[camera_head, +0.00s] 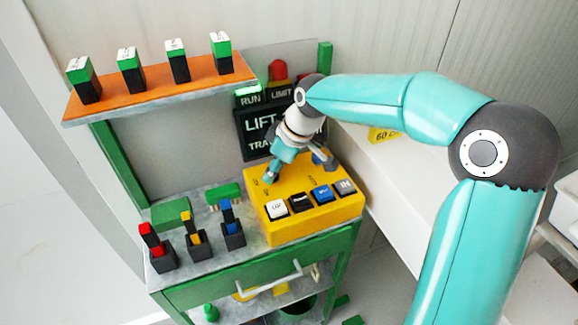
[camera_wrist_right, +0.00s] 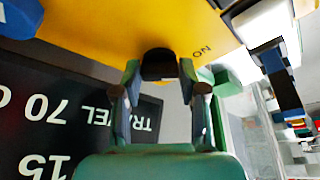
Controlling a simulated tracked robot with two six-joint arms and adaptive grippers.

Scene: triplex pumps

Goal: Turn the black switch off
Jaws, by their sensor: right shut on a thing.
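The yellow control box (camera_head: 318,222) stands on the bench's right end. My right gripper (camera_head: 294,174) reaches down over its back edge. In the right wrist view, the black switch (camera_wrist_right: 159,65) sticks out of the yellow face (camera_wrist_right: 95,38). The fingers of my right gripper (camera_wrist_right: 159,78) are on either side of it, shut on it. An "ON" label (camera_wrist_right: 202,50) shows beside the switch, upside down in this view. In the head view the gripper hides the switch, and its exact position is hard to tell. My left gripper is not in view.
White, black, blue and grey buttons (camera_head: 322,193) line the box's front. A dark sign (camera_head: 259,121) with a lit RUN lamp and red LIMIT lamp stands close behind. Three coloured levers (camera_head: 194,241) stand left. An orange shelf (camera_head: 155,87) holds several green-topped blocks.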

